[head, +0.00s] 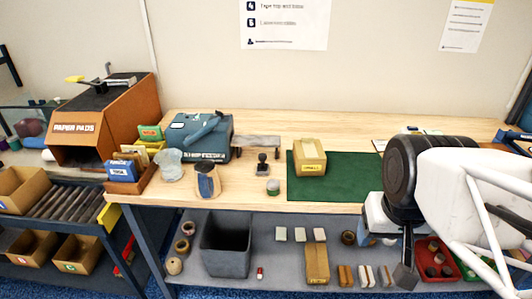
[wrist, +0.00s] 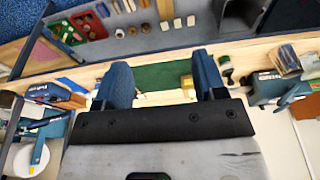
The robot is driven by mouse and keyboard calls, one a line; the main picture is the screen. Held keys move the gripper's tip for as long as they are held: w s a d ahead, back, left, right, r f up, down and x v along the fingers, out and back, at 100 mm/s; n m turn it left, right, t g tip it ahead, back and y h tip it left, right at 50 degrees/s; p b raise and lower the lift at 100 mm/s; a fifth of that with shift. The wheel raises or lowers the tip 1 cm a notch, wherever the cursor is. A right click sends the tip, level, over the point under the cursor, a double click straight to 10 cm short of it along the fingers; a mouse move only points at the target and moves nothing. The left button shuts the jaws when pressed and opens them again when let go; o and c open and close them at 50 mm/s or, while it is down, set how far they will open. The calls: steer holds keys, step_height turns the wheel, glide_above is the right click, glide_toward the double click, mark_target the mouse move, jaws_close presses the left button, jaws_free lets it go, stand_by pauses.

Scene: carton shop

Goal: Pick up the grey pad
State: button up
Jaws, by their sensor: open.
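Three small pale pads lie in a row on the grey lower shelf; the left one (head: 281,234), middle one (head: 300,234) and right one (head: 319,234) look off-white to light grey. I cannot tell for sure which is the grey pad. They also show small at the top of the wrist view (wrist: 178,24). My gripper (wrist: 163,75) is open, with its two blue fingers apart and nothing between them. In the head view my gripper is at the lower right, right of the pads and apart from them, partly hidden by my arm.
The wooden tabletop (head: 250,120) overhangs the shelf (head: 215,218). On the shelf stand a dark bin (head: 226,250), a tall kraft carton (head: 316,264), several small blocks and a red tray (head: 432,273). A box (head: 309,157) stands on the green mat (head: 340,180).

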steer(key=w+a+r+m, duration=0.1)
steer(key=w+a+m, duration=0.1)
steer(key=w, duration=0.5)
steer(key=w+a+r+m, duration=0.1)
steer(key=w+a+m, duration=0.1)
steer(key=w, duration=0.6)
steer(key=m+g, duration=0.3)
steer(key=m, duration=0.6)
glide_above(262, 155)
steer(key=f, duration=1.5)
steer(key=shift+d, duration=0.2)
steer(key=shift+w+a+f+m, duration=0.1)
steer(key=shift+a+m, duration=0.1)
steer(key=shift+m, duration=0.1)
steer(key=shift+f, duration=0.1)
steer(key=shift+f, duration=1.2)
steer(key=shift+f, duration=0.15)
